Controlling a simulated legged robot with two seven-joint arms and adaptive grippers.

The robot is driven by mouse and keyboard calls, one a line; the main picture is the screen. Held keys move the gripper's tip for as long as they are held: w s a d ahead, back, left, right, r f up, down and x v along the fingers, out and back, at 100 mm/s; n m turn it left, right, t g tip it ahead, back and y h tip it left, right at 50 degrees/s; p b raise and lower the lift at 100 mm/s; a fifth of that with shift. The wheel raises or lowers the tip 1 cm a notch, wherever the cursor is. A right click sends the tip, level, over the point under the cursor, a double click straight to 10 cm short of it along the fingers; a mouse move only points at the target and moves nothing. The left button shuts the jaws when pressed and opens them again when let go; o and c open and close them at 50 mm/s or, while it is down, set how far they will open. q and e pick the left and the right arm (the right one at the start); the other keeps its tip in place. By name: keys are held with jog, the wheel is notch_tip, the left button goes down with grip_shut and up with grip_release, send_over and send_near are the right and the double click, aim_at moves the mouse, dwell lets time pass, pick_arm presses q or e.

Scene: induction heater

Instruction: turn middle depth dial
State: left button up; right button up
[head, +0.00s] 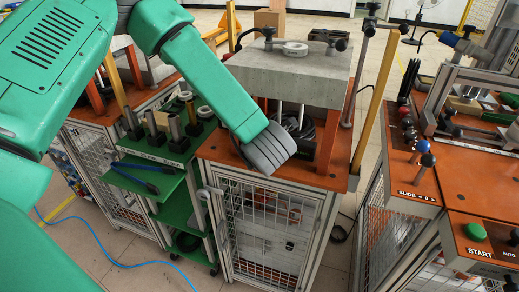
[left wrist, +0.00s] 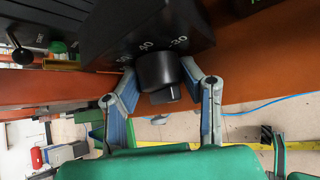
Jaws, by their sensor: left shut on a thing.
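In the left wrist view a black depth dial (left wrist: 157,70) sticks out of a dark box (left wrist: 110,35) with white numbers around the dial, among them 30. A raised bar shows on the dial's face. My left gripper (left wrist: 162,74) has its two blue-grey fingers on either side of the dial and is shut on it. I cannot tell from these frames which dial in the row it is. In the head view my green left arm reaches in from the left to the middle bench, and its end hides the dial and the fingers. My right gripper is not in view.
The middle bench has an orange top (head: 219,150) and a grey block (head: 290,72) on posts above it. A green shelf cart (head: 150,150) stands at its left. At the right is a panel with a green START button (head: 475,232) and several small knobs. Floor shows between the benches.

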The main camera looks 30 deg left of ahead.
pick_arm(q)
jog(key=o, duration=0.9)
jog(key=shift+f, duration=0.1)
jog(key=shift+c, duration=0.2)
jog(key=shift+s+d, duration=0.15)
jog(key=v, duration=1.1)
jog(key=shift+d+r, duration=0.2)
jog(key=shift+r, duration=0.05)
jog(key=shift+s, duration=0.1)
